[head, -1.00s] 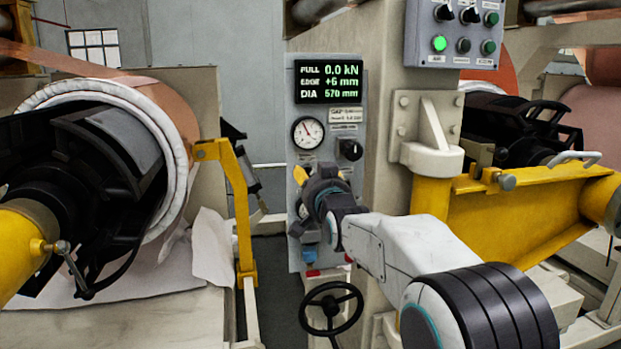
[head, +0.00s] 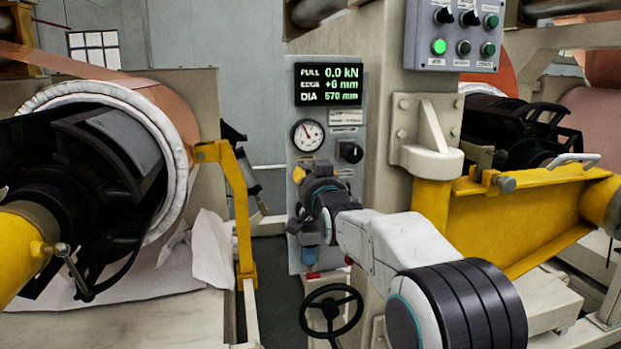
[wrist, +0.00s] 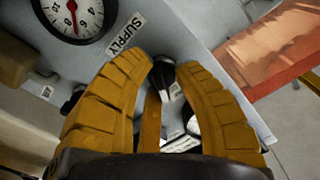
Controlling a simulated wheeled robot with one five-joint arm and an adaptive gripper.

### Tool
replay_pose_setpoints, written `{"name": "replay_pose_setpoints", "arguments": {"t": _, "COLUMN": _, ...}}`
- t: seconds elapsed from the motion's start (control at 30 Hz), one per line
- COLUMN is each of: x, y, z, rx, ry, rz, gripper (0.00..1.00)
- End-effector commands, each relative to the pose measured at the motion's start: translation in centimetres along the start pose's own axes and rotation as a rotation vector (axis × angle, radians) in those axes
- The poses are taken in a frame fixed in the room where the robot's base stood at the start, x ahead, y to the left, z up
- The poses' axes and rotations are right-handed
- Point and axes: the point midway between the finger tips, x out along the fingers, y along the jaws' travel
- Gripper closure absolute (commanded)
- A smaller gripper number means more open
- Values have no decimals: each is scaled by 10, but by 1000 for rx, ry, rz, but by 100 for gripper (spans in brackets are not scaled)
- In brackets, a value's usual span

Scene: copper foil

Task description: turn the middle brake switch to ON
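The grey brake panel (head: 294,258) stands in the middle of the head view, with a black knob (head: 350,151) at its right, clear of my gripper. My gripper (head: 309,170) is in front of the panel's middle and hides part of it. In the wrist view, my gripper's two yellow fingers (wrist: 165,75) are apart, with a black switch (wrist: 163,72) between their tips. Whether they touch it, and its setting, I cannot tell. Another black knob (wrist: 70,101) shows left of the fingers. No label identifies the middle switch.
A gauge (head: 308,135) and a lit display (head: 328,84) are above my gripper. A black handwheel (head: 331,310) is below. A yellow bracket (head: 237,190) and a copper roll (head: 178,110) stand left, a yellow beam (head: 520,220) right.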

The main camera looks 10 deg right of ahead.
Motion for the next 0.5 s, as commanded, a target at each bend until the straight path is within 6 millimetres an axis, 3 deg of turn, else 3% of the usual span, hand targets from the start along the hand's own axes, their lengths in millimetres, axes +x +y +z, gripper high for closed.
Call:
{"name": "replay_pose_setpoints", "arguments": {"t": 0.2, "x": 0, "y": 2, "z": 1, "rx": 0, "ry": -2, "rz": 4, "gripper": 100}}
{"name": "replay_pose_setpoints", "arguments": {"t": 0.5, "x": 0, "y": 4, "z": 2, "rx": -20, "ry": -2, "rz": 6, "gripper": 100}}
